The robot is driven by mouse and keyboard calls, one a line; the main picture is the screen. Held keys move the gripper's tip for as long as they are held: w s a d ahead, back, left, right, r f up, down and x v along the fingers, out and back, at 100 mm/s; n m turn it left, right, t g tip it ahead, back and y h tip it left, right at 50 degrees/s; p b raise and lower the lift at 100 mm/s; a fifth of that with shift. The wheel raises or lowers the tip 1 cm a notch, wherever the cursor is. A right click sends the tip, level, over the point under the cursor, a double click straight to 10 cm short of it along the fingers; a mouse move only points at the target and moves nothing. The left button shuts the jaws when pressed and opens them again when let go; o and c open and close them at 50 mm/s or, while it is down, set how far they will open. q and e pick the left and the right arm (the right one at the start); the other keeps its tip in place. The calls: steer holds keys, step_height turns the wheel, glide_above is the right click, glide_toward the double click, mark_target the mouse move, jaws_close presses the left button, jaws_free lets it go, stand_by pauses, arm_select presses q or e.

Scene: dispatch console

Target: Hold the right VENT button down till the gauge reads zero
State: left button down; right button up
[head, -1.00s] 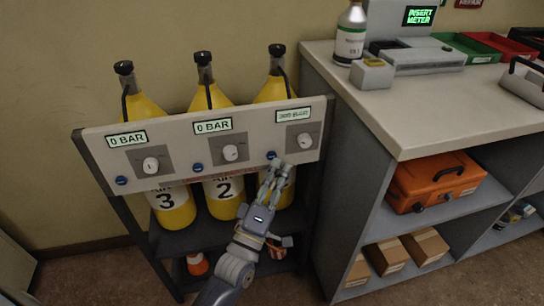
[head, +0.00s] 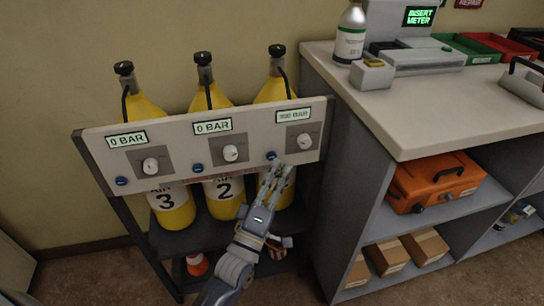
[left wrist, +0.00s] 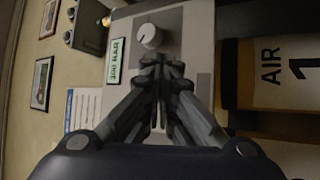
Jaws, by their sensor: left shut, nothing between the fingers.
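A pale panel (head: 190,141) carries three green displays, three white knobs and blue buttons. The right display (head: 294,115) shows a blurred BAR reading in the head view; it looks like a three-digit number, also in the left wrist view (left wrist: 118,61). The right blue button (head: 271,155) sits lower left of the right knob (head: 305,141). My left gripper (head: 274,167) is shut and empty, its tips just below the button. I cannot tell whether they touch it. In the left wrist view the fingers (left wrist: 160,65) point at the panel below the knob (left wrist: 149,36), and the button is hidden.
Yellow air cylinders (head: 272,92) stand in the rack behind the panel. The other displays, left (head: 127,139) and middle (head: 213,125), read 0 BAR. A workbench (head: 400,110) with an orange case (head: 435,182) on its shelf stands close on the right.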

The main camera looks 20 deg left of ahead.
arm_select(q)
steer(key=shift+w, duration=0.15)
steer(key=shift+w+a, duration=0.2)
steer(key=shift+a, duration=0.05)
arm_select(e)
steer(key=shift+w+f, duration=0.1)
steer(key=shift+f, duration=0.4)
arm_select(q)
steer(key=shift+w, duration=0.1)
arm_select(e)
steer(key=shift+w+r, duration=0.1)
steer(key=shift+r, duration=0.05)
